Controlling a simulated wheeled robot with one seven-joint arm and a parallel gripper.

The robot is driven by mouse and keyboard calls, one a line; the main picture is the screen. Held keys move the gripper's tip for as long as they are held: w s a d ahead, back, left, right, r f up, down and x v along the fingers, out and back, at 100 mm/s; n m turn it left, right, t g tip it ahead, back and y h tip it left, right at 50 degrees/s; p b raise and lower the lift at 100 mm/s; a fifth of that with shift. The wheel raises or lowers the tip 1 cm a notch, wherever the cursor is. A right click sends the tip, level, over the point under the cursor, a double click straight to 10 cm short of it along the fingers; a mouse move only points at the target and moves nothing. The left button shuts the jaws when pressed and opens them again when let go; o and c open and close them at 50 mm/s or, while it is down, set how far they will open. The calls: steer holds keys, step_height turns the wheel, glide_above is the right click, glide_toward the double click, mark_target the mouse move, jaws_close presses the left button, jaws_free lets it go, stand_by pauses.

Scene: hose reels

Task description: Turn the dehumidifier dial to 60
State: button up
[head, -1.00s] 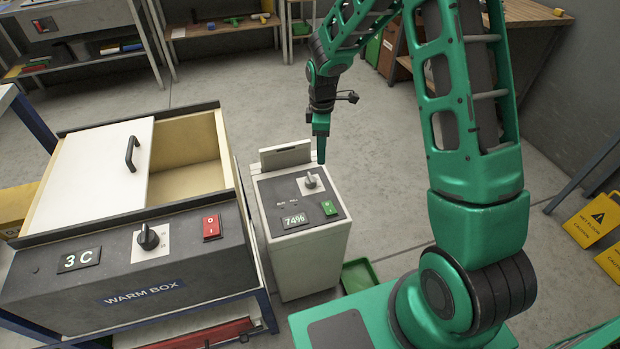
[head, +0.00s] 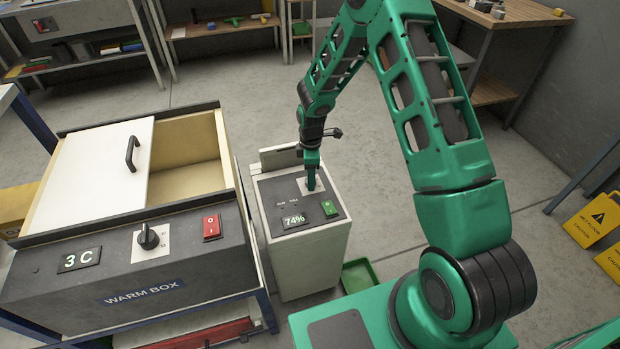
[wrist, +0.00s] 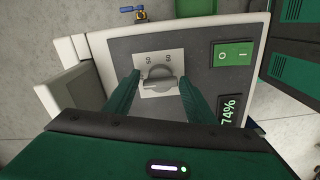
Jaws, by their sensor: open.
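The dehumidifier (head: 300,262) is a white box with a dark top panel, standing right of the warm box. Its display (head: 294,220) reads 74%, and a green switch (head: 329,208) sits beside it. In the head view my gripper (head: 311,176) hides most of the dial.
The warm box (head: 150,290), with its own black knob (head: 148,237), red switch (head: 212,227) and 3 C display, stands close on the left. A green tray (head: 359,275) lies on the floor to the right. Yellow caution signs (head: 592,221) stand at far right.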

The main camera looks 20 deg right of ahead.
steer(key=shift+f, duration=0.4)
steer(key=c, duration=0.8)
steer(key=shift+o, duration=0.2)
